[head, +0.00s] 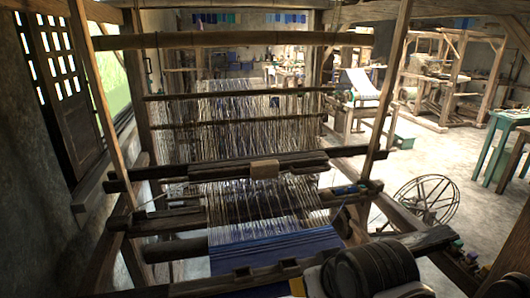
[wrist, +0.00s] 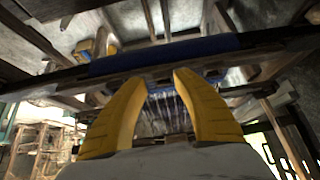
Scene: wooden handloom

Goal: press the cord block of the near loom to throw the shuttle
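A small blue and white item (head: 348,190), possibly the shuttle, lies at the right end of the loom. In the wrist view my gripper (wrist: 159,76) shows two yellow fingers, apart with nothing between them. A dark beam with a blue cloth band (wrist: 165,52) crosses beyond the fingertips. Threads show through the gap. I cannot make out the cord block in the wrist view.
Blue woven cloth (head: 270,250) lies at the loom's front. A wall and shuttered window (head: 62,85) are close on the left. A spoked wheel (head: 428,200) stands right of the loom, and a green table (head: 500,140) further right. Open floor lies between them.

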